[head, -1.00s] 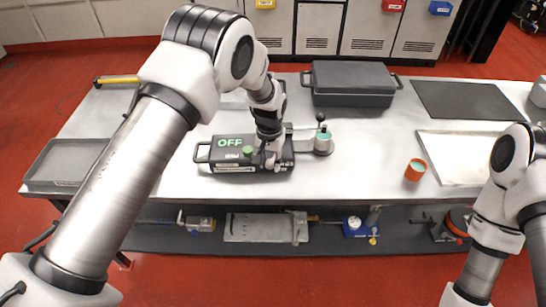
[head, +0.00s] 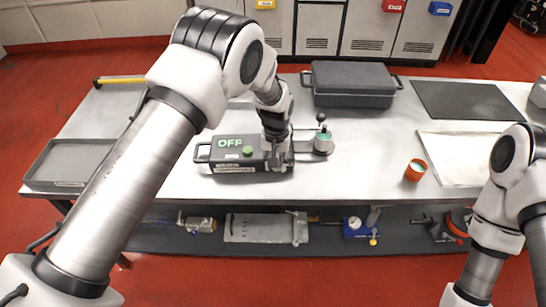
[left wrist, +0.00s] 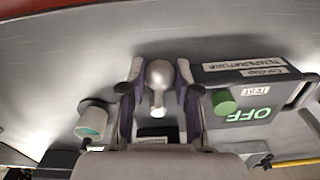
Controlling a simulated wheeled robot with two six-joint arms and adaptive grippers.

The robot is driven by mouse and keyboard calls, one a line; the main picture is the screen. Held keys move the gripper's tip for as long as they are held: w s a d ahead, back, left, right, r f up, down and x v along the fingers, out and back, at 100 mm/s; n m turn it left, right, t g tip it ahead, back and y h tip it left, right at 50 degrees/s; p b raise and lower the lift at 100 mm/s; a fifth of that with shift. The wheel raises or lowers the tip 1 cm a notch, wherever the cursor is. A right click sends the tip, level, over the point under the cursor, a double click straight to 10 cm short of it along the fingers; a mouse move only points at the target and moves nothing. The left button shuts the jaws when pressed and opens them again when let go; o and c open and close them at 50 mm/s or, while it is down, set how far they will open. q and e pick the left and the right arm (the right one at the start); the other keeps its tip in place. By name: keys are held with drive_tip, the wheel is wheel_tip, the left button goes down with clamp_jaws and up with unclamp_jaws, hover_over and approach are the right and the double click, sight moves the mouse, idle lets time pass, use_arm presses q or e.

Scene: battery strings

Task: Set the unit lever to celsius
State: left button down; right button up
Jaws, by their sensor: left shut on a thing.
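A dark grey unit (head: 232,157) with a carry handle on its left stands on the table, with a green "OFF" and a green button (head: 248,150) on top. It also shows in the left wrist view (left wrist: 242,77), where a label reads "TEMPERATURE". My left gripper (head: 277,162) is at the unit's right end. In the left wrist view the left gripper (left wrist: 160,105) has its fingers on both sides of a silver lever with a rounded end (left wrist: 158,76), shut on it. The lever's setting marks cannot be read. My right gripper is out of view.
A teal-topped cylinder (head: 322,143) with a black ball-topped stick behind it stands just right of the unit. A dark lidded case (head: 352,83) is behind. An orange cup (head: 415,170) and a white panel are on the right; a grey tray (head: 68,160) is on the left.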

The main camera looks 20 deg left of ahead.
use_arm(q)
drive_tip(key=shift+d+f, duration=0.1)
drive_tip(key=shift+w+d+n, duration=0.2)
drive_tip(key=shift+d+n, duration=0.5)
drive_tip(key=shift+n, duration=0.6)
drive_tip(key=shift+w+d+n+b, duration=0.35)
drive_tip(key=shift+d+n+b, duration=0.3)
drive_tip(key=shift+n, duration=0.55)
drive_tip(key=c, duration=0.9)
unclamp_jaws()
wheel_tip(320, 180, up, 7)
drive_tip(key=p, duration=0.5)
